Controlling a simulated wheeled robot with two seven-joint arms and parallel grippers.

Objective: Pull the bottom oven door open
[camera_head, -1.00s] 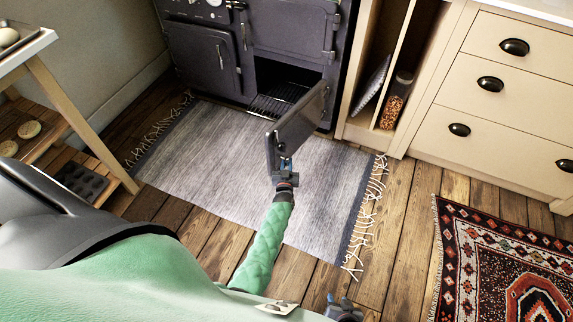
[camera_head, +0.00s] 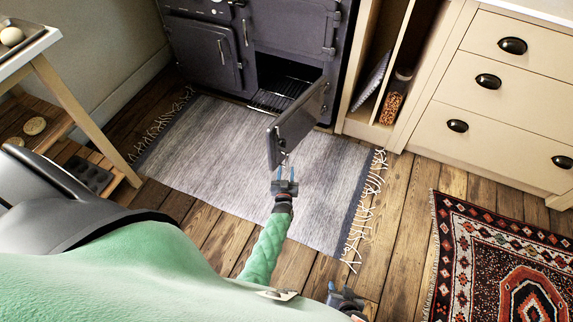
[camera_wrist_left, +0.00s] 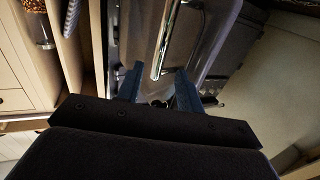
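The bottom oven door (camera_head: 297,122) is a dark panel on the black range. It stands swung wide open towards me, and the wire rack inside the oven (camera_head: 285,92) shows. My left gripper (camera_head: 285,172) is just in front of the door's free edge, apart from it, with its two blue fingers spread. In the left wrist view, the left gripper's fingers (camera_wrist_left: 158,88) are apart with nothing between them. A shiny handle bar (camera_wrist_left: 164,42) lies beyond their tips. My right gripper (camera_head: 345,294) is low in the head view, away from the oven; its fingers are too unclear to judge.
A grey fringed rug (camera_head: 210,155) lies before the range (camera_head: 205,52). Cream drawers (camera_head: 500,100) and an open shelf with a jar (camera_head: 393,96) stand right. A wooden table (camera_head: 60,95) stands left. A patterned rug (camera_head: 500,255) lies on the right floor.

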